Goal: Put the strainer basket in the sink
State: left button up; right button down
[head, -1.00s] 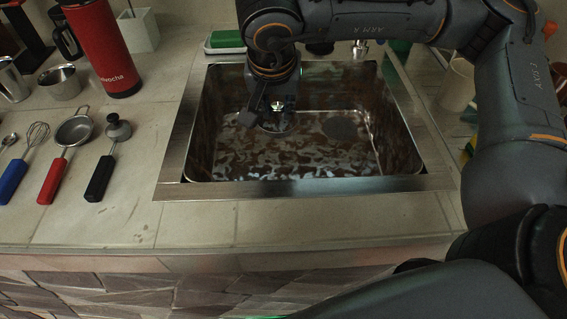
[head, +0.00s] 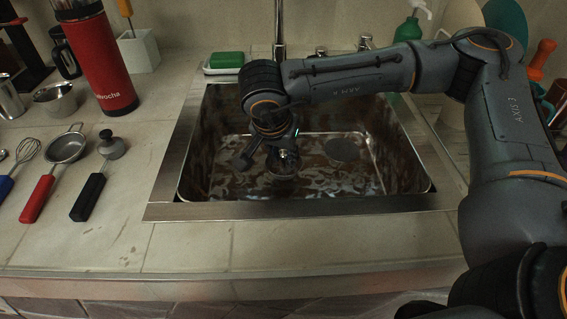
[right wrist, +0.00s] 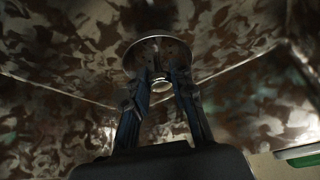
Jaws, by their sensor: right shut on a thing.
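The steel sink (head: 310,208) is set into the counter, with a round drain (head: 342,150) in its floor. My right gripper (head: 280,150) reaches down inside the sink, left of the drain in the head view. It is shut on the strainer basket (head: 284,166), a small round metal piece with a knob. In the right wrist view the basket (right wrist: 140,50) shows its round rim beyond the fingertips (right wrist: 160,84), with the fingers at its central knob. I cannot tell whether the basket touches the sink floor. My left gripper is not in view.
A green sponge (head: 227,60) sits in a dish behind the sink, near the tap (head: 279,35). Left of the sink are a red bottle (head: 100,62), a small strainer (head: 65,148), a whisk (head: 26,150) and a metal cup (head: 55,98). The front counter strip is clear.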

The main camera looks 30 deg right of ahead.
aim_at(282, 159)
notch_tip(282, 159, down, 3)
jog(key=shift+r, duration=0.2)
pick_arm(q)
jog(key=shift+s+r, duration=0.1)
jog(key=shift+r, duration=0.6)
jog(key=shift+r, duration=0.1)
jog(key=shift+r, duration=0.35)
pick_arm(e)
jog(key=shift+f, duration=0.2)
jog(key=c, duration=1.1)
grip_release()
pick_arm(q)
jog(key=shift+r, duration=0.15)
pick_arm(e)
jog(key=shift+r, duration=0.15)
pick_arm(q)
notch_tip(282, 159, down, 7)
jog(key=p, duration=0.1)
pick_arm(e)
jog(key=v, duration=1.2)
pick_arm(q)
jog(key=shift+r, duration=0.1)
